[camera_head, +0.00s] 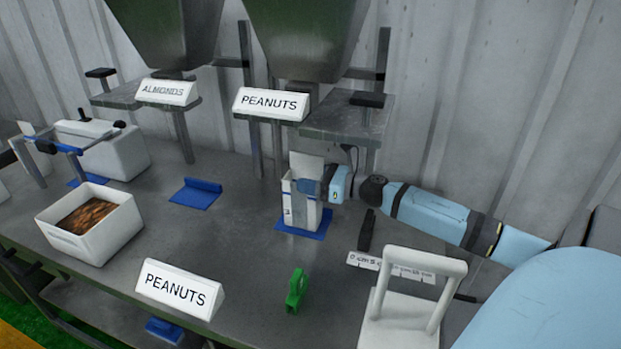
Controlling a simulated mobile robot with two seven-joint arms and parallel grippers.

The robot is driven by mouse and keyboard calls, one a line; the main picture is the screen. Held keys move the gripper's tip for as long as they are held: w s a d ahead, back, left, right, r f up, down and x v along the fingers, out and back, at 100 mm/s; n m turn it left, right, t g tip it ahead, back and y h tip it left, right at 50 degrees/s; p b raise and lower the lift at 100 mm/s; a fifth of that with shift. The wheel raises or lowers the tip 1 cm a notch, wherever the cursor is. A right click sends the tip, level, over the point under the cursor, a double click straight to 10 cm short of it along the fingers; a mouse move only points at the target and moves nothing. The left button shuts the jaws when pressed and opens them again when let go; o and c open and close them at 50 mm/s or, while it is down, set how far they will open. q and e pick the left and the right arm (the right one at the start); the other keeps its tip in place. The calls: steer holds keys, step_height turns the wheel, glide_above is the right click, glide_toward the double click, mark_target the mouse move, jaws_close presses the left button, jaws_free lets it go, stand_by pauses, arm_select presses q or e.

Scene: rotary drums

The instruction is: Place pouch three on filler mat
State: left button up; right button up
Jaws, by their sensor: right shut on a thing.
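The pouch (300,218), a white upright open-topped bag with what looks like a 3 on its side, is at the blue mat (318,233) below the peanuts filler. Its base appears to be on or just above the mat; I cannot tell whether it touches. My right gripper (310,187) reaches in from the right and is shut on the upper part of the pouch. The fingers hide part of its side. My left gripper is not in view.
A second blue mat (197,194) lies empty below the almonds sign (168,92). A white bin of brown nuts (90,223) stands at left. In front are a peanuts sign (180,289), a green clip (296,290) and a white stand (405,310). A ruler strip (390,268) lies at right.

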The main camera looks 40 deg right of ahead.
steer(key=shift+f, duration=0.1)
steer(key=o, duration=1.3)
steer(key=shift+r, duration=0.2)
steer(key=shift+s+f, duration=0.1)
steer(key=shift+s, duration=0.1)
steer(key=v, duration=1.1)
steer(key=shift+s+d+b, duration=0.25)
steer(key=shift+s+b, duration=0.05)
steer(key=shift+b, duration=0.05)
